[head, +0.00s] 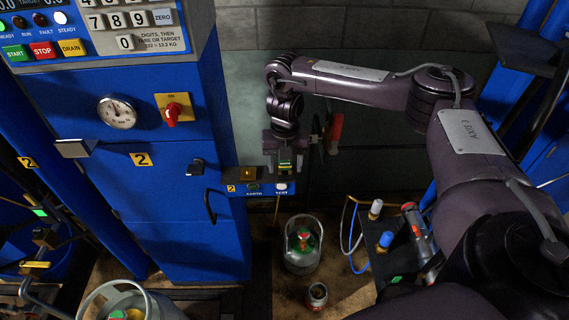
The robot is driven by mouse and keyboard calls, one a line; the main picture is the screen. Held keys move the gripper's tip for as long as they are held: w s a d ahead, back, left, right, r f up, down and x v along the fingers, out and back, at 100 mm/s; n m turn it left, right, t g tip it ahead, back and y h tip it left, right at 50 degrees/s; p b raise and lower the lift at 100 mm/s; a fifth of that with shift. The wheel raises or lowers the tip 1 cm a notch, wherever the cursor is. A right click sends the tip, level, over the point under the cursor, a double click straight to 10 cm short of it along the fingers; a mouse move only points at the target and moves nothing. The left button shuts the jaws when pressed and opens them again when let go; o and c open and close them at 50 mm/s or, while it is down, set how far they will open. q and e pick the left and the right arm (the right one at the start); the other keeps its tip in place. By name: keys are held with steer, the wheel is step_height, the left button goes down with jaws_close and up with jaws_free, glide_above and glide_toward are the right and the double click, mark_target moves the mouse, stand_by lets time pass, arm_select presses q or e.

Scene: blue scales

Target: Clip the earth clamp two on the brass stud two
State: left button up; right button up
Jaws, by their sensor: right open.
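A small blue box marked 2, with EARTH and TEST labels, juts out from the column; on its top a brass piece (249,174) shows, which looks like brass stud two. My right gripper (284,160) points down over the right end of this box. My left gripper is not in view.
The blue cabinet (170,215) with gauge (117,112) and red knob (172,114) stands left. A red handle (336,130) hangs just right of my gripper. Below are a gas cylinder (303,255), a small canister (317,295) and hoses (350,235). A larger cylinder (90,299) stands lower left.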

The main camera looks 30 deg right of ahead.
stand_by(0.7)
jaws_close()
steer(key=shift+r+p, duration=2.95)
steer(key=shift+r, duration=0.05)
steer(key=shift+a, duration=0.1)
